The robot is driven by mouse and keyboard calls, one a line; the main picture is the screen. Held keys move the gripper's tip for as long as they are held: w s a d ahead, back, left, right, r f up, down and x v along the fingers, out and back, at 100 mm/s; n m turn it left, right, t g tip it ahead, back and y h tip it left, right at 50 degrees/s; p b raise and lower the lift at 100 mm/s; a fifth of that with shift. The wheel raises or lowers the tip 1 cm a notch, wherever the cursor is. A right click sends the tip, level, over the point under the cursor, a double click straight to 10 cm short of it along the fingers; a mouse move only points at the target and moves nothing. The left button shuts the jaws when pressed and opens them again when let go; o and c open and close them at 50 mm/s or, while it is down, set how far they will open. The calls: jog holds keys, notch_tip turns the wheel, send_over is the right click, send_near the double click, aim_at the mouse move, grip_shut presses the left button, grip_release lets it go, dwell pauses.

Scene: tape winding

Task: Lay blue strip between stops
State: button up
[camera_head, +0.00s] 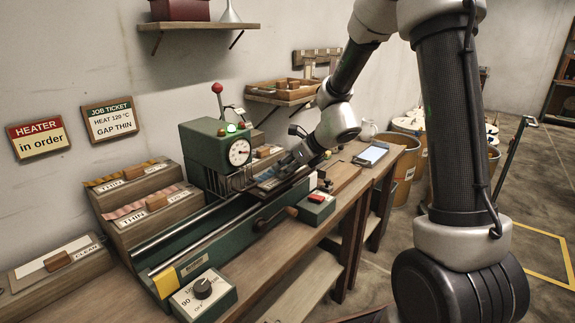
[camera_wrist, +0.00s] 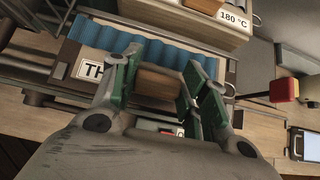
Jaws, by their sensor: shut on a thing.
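The blue ribbed strip (camera_wrist: 100,38) spans the upper middle of the wrist view, with a white label beginning "TH" (camera_wrist: 92,66) at its left and a wooden grip block (camera_wrist: 153,84) at its near side. My gripper (camera_wrist: 160,76) has its green-padded fingers shut on this block. In the head view my gripper (camera_head: 284,165) is over the right part of the green machine bed (camera_head: 228,222), just right of the press head with a dial (camera_head: 239,152). The strip is mostly hidden there by my gripper. I cannot tell which stops flank it or whether it touches the bed.
Wooden boxes with orange (camera_head: 133,180) and pink (camera_head: 150,208) ribbed strips stand left of the press. A "THIN CLEAN" box (camera_head: 60,262) is at lower left. A box marked 180 °C (camera_wrist: 185,18) is close behind the blue strip. A dial box (camera_head: 203,294) stands in front.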

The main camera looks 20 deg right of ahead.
jog(key=o, duration=1.1)
jog(key=shift+o, duration=0.2)
jog(key=v, duration=1.2)
jog(key=s+d+f+n+g+h, duration=0.1)
jog(key=s+d+n+g, duration=0.1)
jog(key=s+n, duration=0.6)
jog(key=s+d+f+n+g, duration=0.1)
jog(key=s+n+g, duration=0.1)
jog(key=s+n, duration=0.6)
jog(key=s+d+r+n+h, duration=0.2)
jog(key=s+d+r+n, duration=0.1)
jog(key=s+r+n, duration=0.1)
jog(key=s+d+r+n+t+h, duration=0.1)
jog(key=s+d+r+n+h, duration=0.1)
jog(key=s+n, duration=0.5)
jog(key=shift+d+r+n, duration=0.9)
jog(key=shift+d, duration=0.1)
